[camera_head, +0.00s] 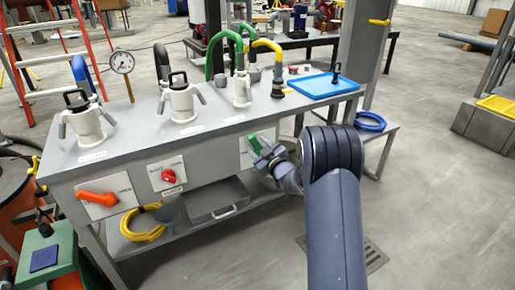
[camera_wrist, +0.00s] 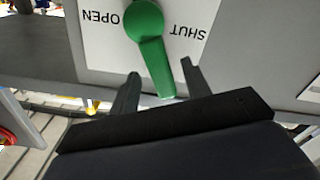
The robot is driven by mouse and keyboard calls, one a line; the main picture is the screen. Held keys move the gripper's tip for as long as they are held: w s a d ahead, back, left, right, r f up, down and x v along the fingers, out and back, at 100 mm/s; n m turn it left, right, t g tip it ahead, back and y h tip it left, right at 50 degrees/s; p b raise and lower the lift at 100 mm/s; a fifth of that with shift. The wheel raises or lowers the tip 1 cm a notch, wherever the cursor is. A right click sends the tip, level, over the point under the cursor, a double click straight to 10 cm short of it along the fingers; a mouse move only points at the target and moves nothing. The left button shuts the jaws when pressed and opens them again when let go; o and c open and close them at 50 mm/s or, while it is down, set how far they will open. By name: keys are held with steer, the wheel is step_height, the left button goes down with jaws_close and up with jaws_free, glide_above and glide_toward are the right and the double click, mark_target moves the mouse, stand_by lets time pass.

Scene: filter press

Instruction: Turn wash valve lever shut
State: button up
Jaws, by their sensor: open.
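A green lever (camera_head: 256,143) is on the right end of the bench's front face. In the wrist view the green lever (camera_wrist: 152,52) sits on a white plate (camera_wrist: 92,46) with upside-down words, OPEN on the left and SHUT on the right. The lever points down in the picture and slightly right, between the two words. My gripper (camera_wrist: 159,75) is open, its fingers on either side of the lever's free end. I cannot tell whether they touch it. In the head view my gripper (camera_head: 264,150) partly covers the lever plate. No wash label is legible.
An orange lever (camera_head: 98,199) and a red knob (camera_head: 168,175) sit further left on the same grey bench (camera_head: 75,166). White valve bodies with hoses and a blue tray (camera_head: 323,87) stand on top. A shelf below holds a coiled yellow hose (camera_head: 146,226).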

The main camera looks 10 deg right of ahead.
steer(key=shift+w+a, duration=0.2)
steer(key=shift+w, duration=0.4)
steer(key=shift+c, duration=0.3)
jaws_close()
